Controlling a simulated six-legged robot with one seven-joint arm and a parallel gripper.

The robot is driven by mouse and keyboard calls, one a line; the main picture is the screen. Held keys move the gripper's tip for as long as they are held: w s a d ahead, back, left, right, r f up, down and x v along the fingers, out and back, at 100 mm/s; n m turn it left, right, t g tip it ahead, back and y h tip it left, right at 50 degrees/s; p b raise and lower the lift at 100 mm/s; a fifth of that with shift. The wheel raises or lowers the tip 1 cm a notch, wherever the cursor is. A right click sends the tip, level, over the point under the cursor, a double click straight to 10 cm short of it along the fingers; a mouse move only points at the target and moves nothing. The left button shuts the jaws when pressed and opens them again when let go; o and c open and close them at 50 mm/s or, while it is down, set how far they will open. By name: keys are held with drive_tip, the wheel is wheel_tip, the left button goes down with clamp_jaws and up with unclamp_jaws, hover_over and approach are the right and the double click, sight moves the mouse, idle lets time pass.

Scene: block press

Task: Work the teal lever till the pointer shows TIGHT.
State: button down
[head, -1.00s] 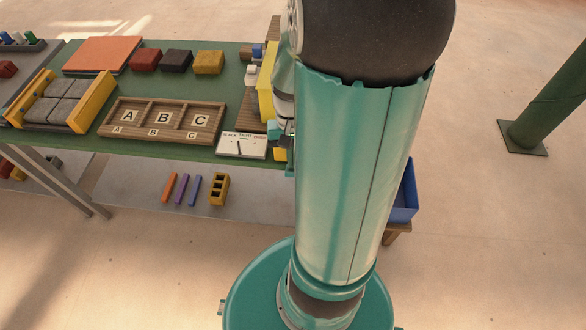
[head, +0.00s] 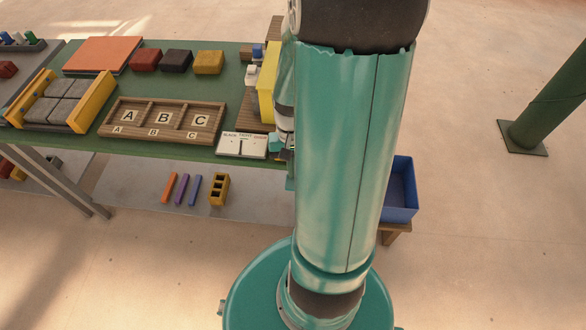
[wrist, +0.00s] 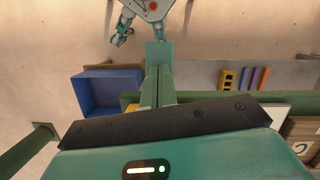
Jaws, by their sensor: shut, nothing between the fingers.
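The dial plate (head: 242,145), marked SLACK, TIGHT and OVER, stands at the table's front edge in the head view. Its dark pointer (head: 244,145) is nearly upright, under the word TIGHT. My gripper (wrist: 165,125) fills the lower part of the wrist view and is shut, with nothing held. A teal bar (wrist: 158,58) rises just beyond it and looks like the lever; I cannot tell whether they touch. In the head view my arm hides most of the lever and gripper. The yellow press frame (head: 267,82) shows partly beside my arm.
A blue bin (head: 400,190) stands right of my arm, also in the wrist view (wrist: 105,92). A wooden A-B-C tray (head: 160,104) and several blocks are on the table. Coloured sticks (head: 181,190) lie on the lower shelf. A green post (head: 545,110) stands right.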

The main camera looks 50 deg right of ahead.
drive_tip(key=shift+w+d, duration=0.1)
drive_tip(key=shift+w+d+r, duration=0.25)
drive_tip(key=shift+w+d, duration=0.25)
drive_tip(key=shift+w, duration=0.1)
drive_tip(key=shift+w+d+r, duration=0.25)
drive_tip(key=shift+w+d, duration=0.25)
drive_tip(key=shift+w, duration=0.05)
drive_tip(key=v, duration=0.8)
drive_tip(key=shift+r, duration=0.1)
